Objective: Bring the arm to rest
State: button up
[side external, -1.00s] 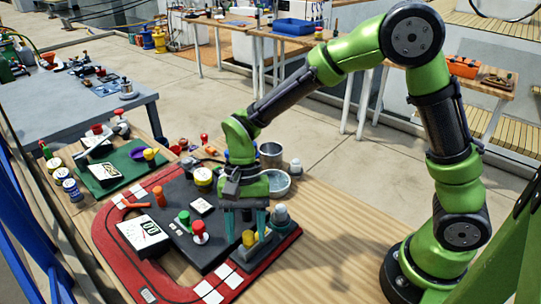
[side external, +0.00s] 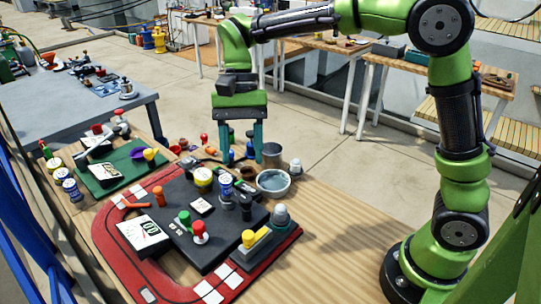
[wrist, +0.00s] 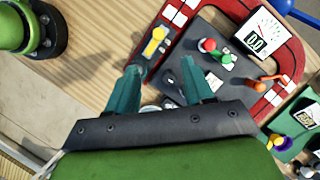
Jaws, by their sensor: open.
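My gripper (side external: 241,152) hangs fingers down above the back of the wooden table, raised clear of the dark control panel (side external: 225,228). Its teal fingers are apart, with nothing held between them. In the wrist view, my gripper (wrist: 160,70) also shows open and empty. A yellow lever (side external: 249,238) on a small grey block stands at the panel's front right, well apart from the fingers; it also shows in the wrist view (wrist: 154,44). My arm is bent, with the elbow high at the right.
The panel sits on a red-bordered mat (side external: 122,252) and carries a red button (side external: 200,230), a green knob (side external: 184,217) and a white gauge (side external: 144,232). A metal bowl (side external: 273,183) and cup (side external: 271,155) stand below and near the fingers. The table's right side is bare.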

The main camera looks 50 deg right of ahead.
jog(key=shift+r, duration=0.2)
jog(key=shift+w, duration=0.1)
jog(key=s+d+r+n+t+h, duration=0.1)
jog(key=s+d+n+t, duration=0.4)
jog(key=s+d+t, duration=0.5)
jog(key=s+d, duration=0.1)
jog(key=s, duration=0.2)
